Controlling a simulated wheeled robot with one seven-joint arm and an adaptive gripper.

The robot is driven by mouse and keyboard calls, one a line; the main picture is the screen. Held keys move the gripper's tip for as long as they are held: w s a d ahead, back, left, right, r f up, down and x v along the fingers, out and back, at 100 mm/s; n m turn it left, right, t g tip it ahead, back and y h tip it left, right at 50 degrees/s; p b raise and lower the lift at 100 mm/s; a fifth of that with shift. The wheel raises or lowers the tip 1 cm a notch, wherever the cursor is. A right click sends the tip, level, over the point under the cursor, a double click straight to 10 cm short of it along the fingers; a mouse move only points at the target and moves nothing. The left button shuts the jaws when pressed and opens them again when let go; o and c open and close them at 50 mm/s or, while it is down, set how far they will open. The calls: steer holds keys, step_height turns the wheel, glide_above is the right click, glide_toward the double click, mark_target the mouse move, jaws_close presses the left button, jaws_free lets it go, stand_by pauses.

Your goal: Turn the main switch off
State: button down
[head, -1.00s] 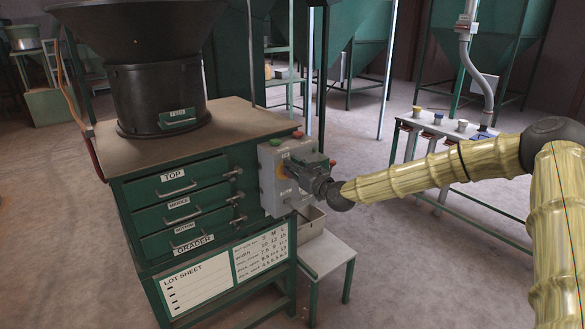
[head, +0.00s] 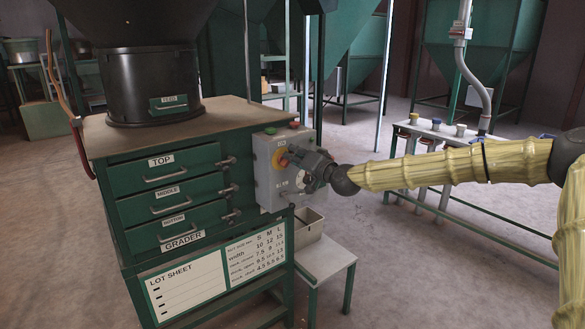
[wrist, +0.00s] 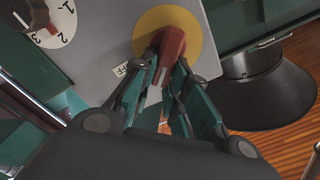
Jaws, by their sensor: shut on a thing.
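The main switch is a red handle (wrist: 173,46) on a round yellow plate (wrist: 197,27) in the wrist view. It is fixed to the front of a grey control box (head: 266,178) on the grader's right side. My gripper (wrist: 165,72) is shut on the red handle, one finger on each side. In the wrist view the handle leans, its top to the right.
A numbered dial (wrist: 45,18) sits on the same box. The green grader (head: 170,205) has several drawers. A small white table (head: 325,262) with a bin (head: 308,225) stands under the box. A bench with several cups (head: 440,130) is behind my arm.

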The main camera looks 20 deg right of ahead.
steer(key=m+b, duration=0.3)
steer(key=f+m+b, duration=0.1)
steer(key=m+b, duration=0.2)
steer(key=d+f+m+b, duration=0.1)
steer(key=m+b, duration=0.1)
steer(key=b, duration=0.1)
steer(key=shift+w+m+b, duration=0.2)
steer(key=shift+m+b, duration=0.15)
steer(key=shift+m, duration=0.05)
steer(key=c, duration=1.4)
jaws_free()
steer(key=shift+s, duration=0.1)
steer(key=v, duration=1.2)
